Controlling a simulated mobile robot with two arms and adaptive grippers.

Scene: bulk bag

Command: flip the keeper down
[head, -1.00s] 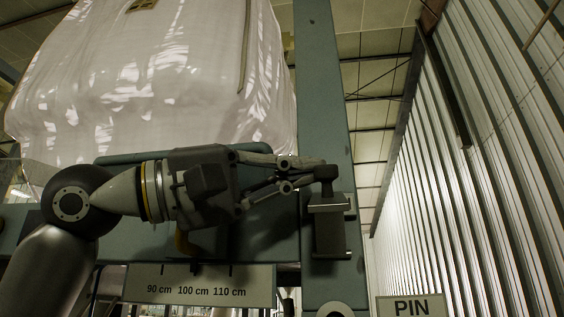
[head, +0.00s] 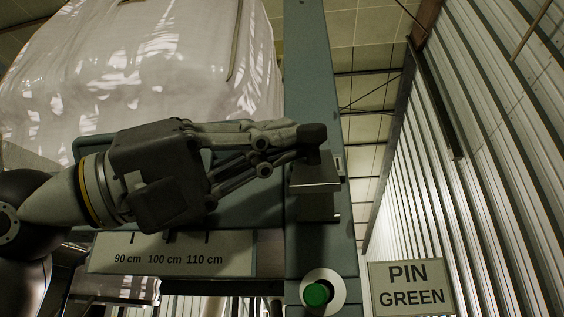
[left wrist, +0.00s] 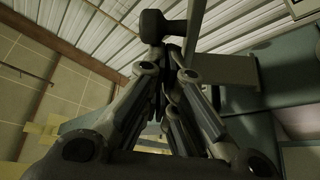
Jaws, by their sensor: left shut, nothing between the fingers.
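A grey metal bracket with a plate (head: 314,174), which seems to be the keeper, is on the blue-grey post (head: 308,70). My left gripper (head: 311,138) reaches in from the left. The bracket's far side is hidden. My right gripper is not in view.
A large white bulk bag (head: 150,70) fills the upper left. A scale plate (head: 170,253) is below my arm. A green button (head: 316,294) is on the post below the bracket, beside a PIN GREEN sign (head: 411,287). A corrugated wall (head: 480,180) is at right.

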